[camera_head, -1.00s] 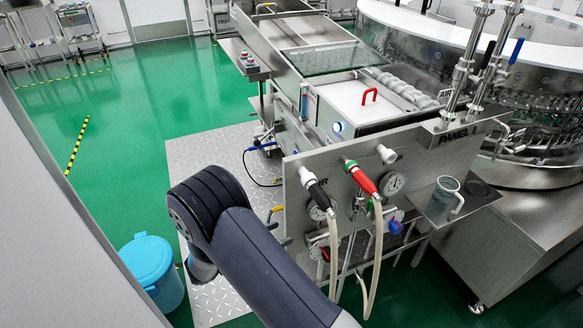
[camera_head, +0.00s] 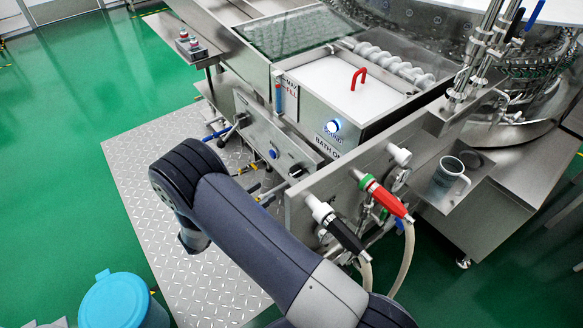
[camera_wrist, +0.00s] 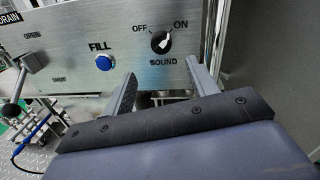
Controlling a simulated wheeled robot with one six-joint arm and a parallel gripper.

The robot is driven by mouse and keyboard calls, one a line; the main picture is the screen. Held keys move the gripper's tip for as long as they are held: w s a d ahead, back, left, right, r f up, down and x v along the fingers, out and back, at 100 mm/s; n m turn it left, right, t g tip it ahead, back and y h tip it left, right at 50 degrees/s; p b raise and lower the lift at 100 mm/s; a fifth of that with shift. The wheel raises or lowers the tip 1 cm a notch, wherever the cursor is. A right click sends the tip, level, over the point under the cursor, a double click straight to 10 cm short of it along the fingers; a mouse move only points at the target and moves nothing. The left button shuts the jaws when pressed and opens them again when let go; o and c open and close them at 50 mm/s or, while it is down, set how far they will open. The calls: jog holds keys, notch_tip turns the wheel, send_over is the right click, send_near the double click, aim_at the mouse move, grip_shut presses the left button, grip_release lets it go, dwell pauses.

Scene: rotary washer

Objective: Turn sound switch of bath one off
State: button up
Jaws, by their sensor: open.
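The sound switch (camera_wrist: 161,42) is a black round knob with a light grip bar, on a steel panel in the wrist view. OFF is printed at its upper left, ON at its upper right and SOUND below. The bar is tilted, its upper end leaning right toward ON. My gripper (camera_wrist: 164,82) is open and empty, its fingers below the knob at left and right, apart from it. In the head view, a small dark knob (camera_head: 297,172) shows on the low panel beneath the BATH label. My gripper does not show there.
A blue FILL button (camera_wrist: 104,62) is left of the switch, with a valve handle (camera_wrist: 33,61) farther left. In the head view, black and red hose handles (camera_head: 383,196) stick out near my arm. A blue bin (camera_head: 118,302) stands on the floor.

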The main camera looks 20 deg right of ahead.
aim_at(290, 175)
jog(key=p+x, duration=0.2)
jog(key=x, duration=0.8)
jog(key=shift+s+d, duration=0.1)
jog(key=shift+d, duration=0.05)
jog(key=shift+c, duration=0.3)
jog(key=c, duration=0.9)
